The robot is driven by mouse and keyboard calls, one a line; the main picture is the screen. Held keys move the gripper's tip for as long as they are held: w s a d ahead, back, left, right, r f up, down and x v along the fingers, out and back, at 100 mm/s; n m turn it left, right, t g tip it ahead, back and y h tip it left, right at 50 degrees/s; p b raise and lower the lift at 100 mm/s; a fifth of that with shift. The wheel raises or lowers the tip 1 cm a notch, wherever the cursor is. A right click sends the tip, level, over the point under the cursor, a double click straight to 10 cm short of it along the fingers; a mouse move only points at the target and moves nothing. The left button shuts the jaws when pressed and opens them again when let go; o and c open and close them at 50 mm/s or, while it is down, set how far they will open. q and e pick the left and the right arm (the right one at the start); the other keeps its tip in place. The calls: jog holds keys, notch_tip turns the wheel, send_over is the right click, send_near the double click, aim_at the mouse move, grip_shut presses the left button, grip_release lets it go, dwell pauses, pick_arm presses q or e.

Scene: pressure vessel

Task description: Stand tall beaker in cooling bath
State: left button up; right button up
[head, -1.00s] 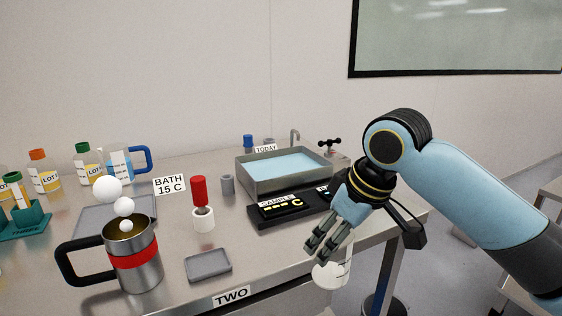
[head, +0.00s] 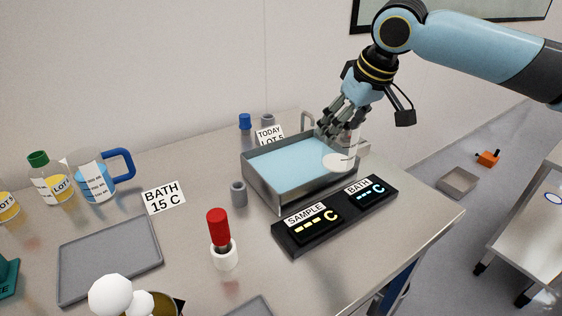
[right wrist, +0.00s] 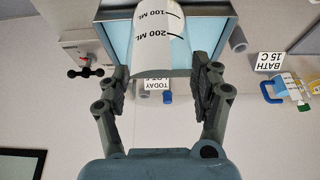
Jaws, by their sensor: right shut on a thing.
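The tall clear beaker (head: 341,159), with a white lower part, is held upright by my right gripper (head: 343,125) at the right end of the cooling bath. The bath is a grey metal basin (head: 262,184) of pale blue water. The beaker overlaps the water and the right wall in the picture; I cannot tell how far its base is above the water. In the right wrist view the beaker (right wrist: 160,45) shows its 100 and 200 ML marks between the two fingers of the gripper (right wrist: 163,85), with the bath (right wrist: 115,35) behind it. My left gripper is out of view.
A black readout box (head: 335,216) with SAMPLE and BATH displays stands in front of the bath. A grey cup (head: 238,194) and a red-handled tool in a white holder (head: 224,256) stand left. A tap (head: 306,120) stands behind. A grey tray (head: 110,262) lies empty.

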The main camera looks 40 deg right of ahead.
jog(key=w+f, duration=0.3)
jog(key=w, duration=0.1)
jog(key=w+f, duration=0.3)
jog(key=w, duration=0.1)
jog(key=w+f, duration=0.3)
jog(key=f, duration=0.1)
jog(key=shift+w+d+f+p, duration=0.1)
jog(key=shift+w+d+p, duration=0.05)
jog(key=shift+w+p, duration=0.2)
jog(key=shift+w+f, duration=0.1)
jog(key=shift+f, duration=0.15)
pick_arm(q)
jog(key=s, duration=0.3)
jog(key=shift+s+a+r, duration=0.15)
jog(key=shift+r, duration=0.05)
pick_arm(e)
jog(key=shift+f, duration=0.15)
jog(key=o, duration=1.4)
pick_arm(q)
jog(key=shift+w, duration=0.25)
